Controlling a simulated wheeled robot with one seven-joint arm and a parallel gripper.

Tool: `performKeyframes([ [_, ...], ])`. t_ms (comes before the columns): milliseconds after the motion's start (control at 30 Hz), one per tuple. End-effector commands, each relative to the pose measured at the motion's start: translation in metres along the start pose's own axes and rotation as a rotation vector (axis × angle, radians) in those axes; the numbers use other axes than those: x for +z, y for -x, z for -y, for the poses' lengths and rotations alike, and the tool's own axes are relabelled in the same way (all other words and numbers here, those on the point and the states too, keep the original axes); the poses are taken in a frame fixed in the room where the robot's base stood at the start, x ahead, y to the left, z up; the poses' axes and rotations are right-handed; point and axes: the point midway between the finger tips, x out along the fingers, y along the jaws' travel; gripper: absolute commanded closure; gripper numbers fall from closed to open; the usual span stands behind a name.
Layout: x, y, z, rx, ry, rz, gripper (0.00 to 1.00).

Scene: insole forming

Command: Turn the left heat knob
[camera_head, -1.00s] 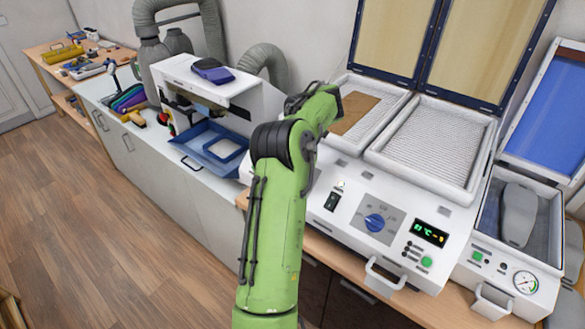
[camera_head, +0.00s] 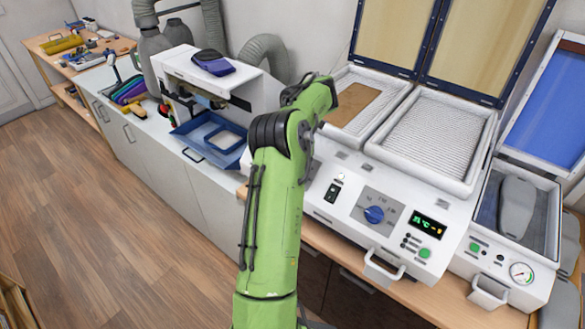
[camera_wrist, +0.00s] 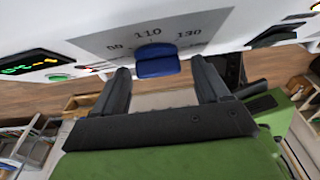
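The blue heat knob (camera_head: 374,214) sits on a grey dial plate on the front panel of the white heating machine (camera_head: 350,175). In the wrist view the knob (camera_wrist: 157,63) lies in front of the plate, below the printed 110, with 130 to its right. My gripper (camera_wrist: 160,80) is open. Its two dark fingers stand left and right of the knob in the picture, apart from it, with nothing held. I cannot tell whether the fingertips reach to the knob's depth. In the head view my green arm hides my gripper.
Beside the dial are a black rocker switch (camera_head: 331,193), a lit display (camera_head: 428,223) and a green button (camera_head: 424,253). A handle (camera_head: 384,265) juts out below. A second machine with a pressure gauge (camera_head: 521,273) stands at the right. A blue tray (camera_head: 190,158) lies at the left.

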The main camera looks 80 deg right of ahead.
Motion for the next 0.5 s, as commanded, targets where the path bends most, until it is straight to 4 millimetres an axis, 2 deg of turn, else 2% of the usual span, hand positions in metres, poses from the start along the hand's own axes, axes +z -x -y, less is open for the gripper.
performKeyframes([
  [167, 0.000, 0.001, 0.000, 0.002, 0.000, 0.002, 0.26],
  [267, 0.000, 0.010, 0.000, 0.003, 0.000, 0.003, 0.26],
  [467, 0.000, 0.062, 0.000, 0.007, -0.001, 0.004, 0.26],
  [500, 0.001, 0.066, 0.000, 0.007, 0.000, 0.005, 0.26],
])
